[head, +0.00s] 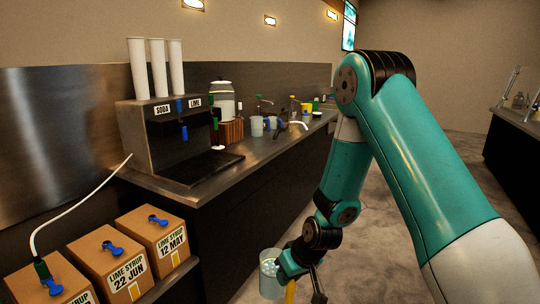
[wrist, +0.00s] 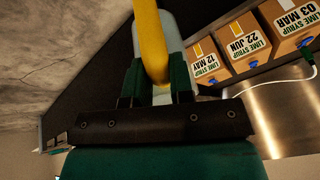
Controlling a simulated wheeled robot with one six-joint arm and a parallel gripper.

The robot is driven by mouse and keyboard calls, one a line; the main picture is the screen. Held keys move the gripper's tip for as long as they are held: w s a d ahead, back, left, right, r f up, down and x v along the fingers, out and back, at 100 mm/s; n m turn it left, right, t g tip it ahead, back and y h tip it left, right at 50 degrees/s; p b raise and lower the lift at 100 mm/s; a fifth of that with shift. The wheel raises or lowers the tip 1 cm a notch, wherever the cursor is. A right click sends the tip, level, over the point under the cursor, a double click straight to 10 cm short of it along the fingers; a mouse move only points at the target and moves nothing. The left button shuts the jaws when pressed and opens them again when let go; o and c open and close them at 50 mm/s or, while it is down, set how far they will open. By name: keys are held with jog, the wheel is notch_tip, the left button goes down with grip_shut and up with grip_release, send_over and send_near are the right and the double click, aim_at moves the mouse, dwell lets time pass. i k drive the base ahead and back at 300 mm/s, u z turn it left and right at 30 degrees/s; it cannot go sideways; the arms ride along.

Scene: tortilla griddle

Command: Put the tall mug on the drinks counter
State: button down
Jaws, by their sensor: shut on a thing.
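The tall mug (head: 268,280) is pale grey-green with a yellow handle. It hangs in front of the drinks counter, over the floor, at the bottom of the head view. My gripper (head: 291,273) is beside it and shut on the mug; the yellow handle (wrist: 150,35) runs between the fingers (wrist: 155,85) in the wrist view. The mug's pale body (wrist: 173,45) is partly hidden behind the handle there. The drinks counter (head: 222,178) has a steel top and dark front, and runs away along the left wall.
A soda dispenser (head: 150,135) with tall white cup stacks stands on the counter's near end. Several cups, bottles and a lidded jar (head: 222,98) stand farther along. Lime syrup boxes (head: 153,237) sit at lower left. Bare counter shows along the front edge.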

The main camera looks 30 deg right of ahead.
aim_at(266, 150)
jog(key=z, duration=0.65)
jog(key=i, duration=0.35)
jog(key=z, duration=0.65)
jog(key=i, duration=1.65)
jog(key=u, duration=0.55)
